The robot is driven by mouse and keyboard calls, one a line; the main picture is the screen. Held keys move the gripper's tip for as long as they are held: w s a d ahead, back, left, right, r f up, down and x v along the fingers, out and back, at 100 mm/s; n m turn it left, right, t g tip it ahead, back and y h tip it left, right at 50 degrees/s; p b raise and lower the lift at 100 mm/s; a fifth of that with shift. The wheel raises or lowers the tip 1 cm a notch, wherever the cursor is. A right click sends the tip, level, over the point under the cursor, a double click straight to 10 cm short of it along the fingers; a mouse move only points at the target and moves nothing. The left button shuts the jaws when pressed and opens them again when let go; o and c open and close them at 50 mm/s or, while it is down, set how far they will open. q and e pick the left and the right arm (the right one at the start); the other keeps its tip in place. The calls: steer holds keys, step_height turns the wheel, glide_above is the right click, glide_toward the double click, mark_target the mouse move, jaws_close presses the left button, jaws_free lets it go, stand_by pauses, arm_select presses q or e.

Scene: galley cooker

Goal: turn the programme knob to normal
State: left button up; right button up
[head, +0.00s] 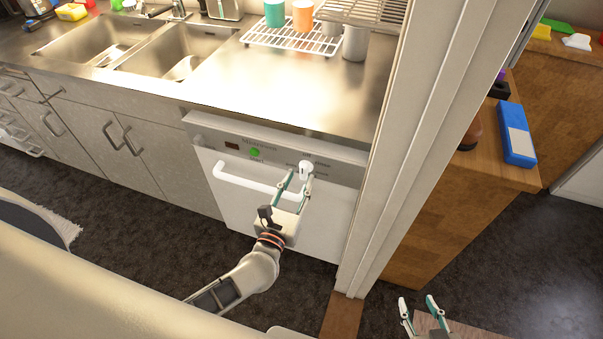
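The dishwasher (250,205) is a white front with a grey control panel, set under the steel counter. Its programme knob (306,168) is white and round, at the panel's right part, with small labels around it too blurred to read surely. The knob's pointer direction cannot be made out. My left gripper (299,177) is open, its two fingers pointing up at the knob, with the tips at its lower edge; whether they touch it is unclear. My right gripper (417,302) is open and empty at the bottom right, far from the dishwasher.
A white door handle (245,180) runs across the dishwasher below a green button (254,152). A pale upright post (405,160) stands close right of the dishwasher. A wooden cabinet (450,215) is beyond it. Dark floor lies free to the left.

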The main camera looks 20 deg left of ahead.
mark_target(304, 170)
arm_select(q)
steer(key=shift+w, duration=1.4)
jaws_close()
